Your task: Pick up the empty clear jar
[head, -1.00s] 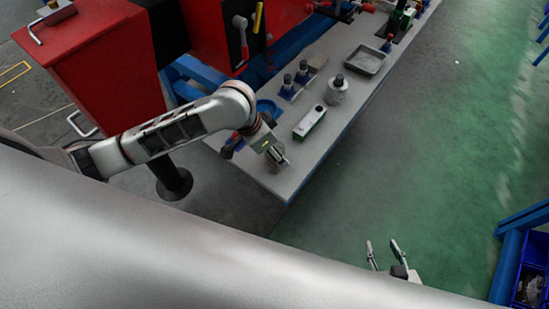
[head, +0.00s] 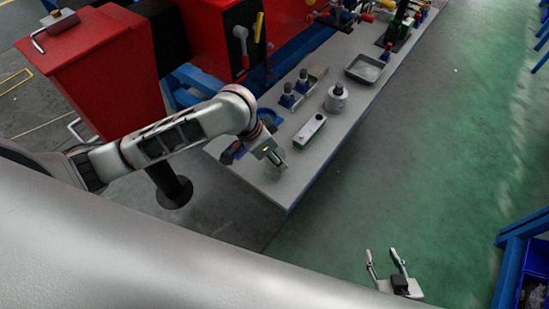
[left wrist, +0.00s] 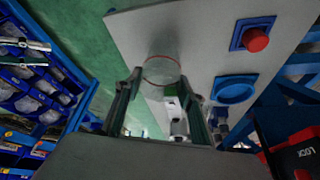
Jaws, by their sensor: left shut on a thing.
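The clear jar (left wrist: 161,70) with a thin red ring shows in the left wrist view, between the fingertips of my left gripper (left wrist: 162,88). The fingers are shut on its sides. In the head view my left gripper (head: 277,160) is over the near end of the grey bench top (head: 257,178); the jar is too small and hidden to make out there. I cannot tell whether the jar still touches the bench. My right gripper (head: 388,262) is open and empty over the green floor, away from the bench.
A red cabinet (head: 95,75) stands at left. Blue racks (head: 520,250) are at right. The green floor between is clear.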

